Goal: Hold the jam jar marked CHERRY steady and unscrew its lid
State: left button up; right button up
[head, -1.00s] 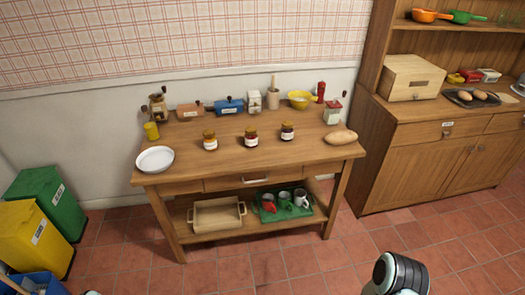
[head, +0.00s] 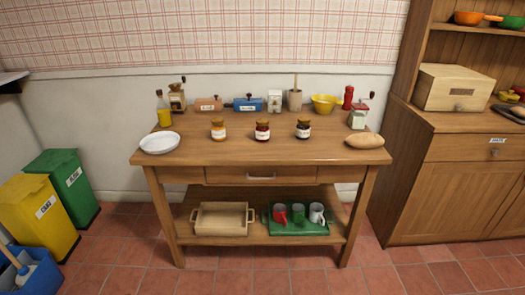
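Three jam jars with brownish lids stand upright in a row on the wooden table (head: 225,155). The left jar (head: 218,131) holds orange jam, the middle jar (head: 263,131) dark red jam, and the right jar (head: 303,130) very dark jam. Each has a pale label, too small to read here, so I cannot tell which says CHERRY. The lids appear to be on all three. Neither of my grippers is in view.
A white bowl (head: 160,144) stands left of the jars and a bread loaf (head: 364,141) right. Boxes, a yellow bowl (head: 325,103) and grinders line the back. The lower shelf holds a wooden tray (head: 222,232) and a green tray (head: 300,229). Floor in front is clear.

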aim_at(261, 133)
jog(key=l+u, duration=0.25)
jog(key=l, duration=0.4)
jog(key=l+u, duration=0.25)
jog(key=l, duration=0.4)
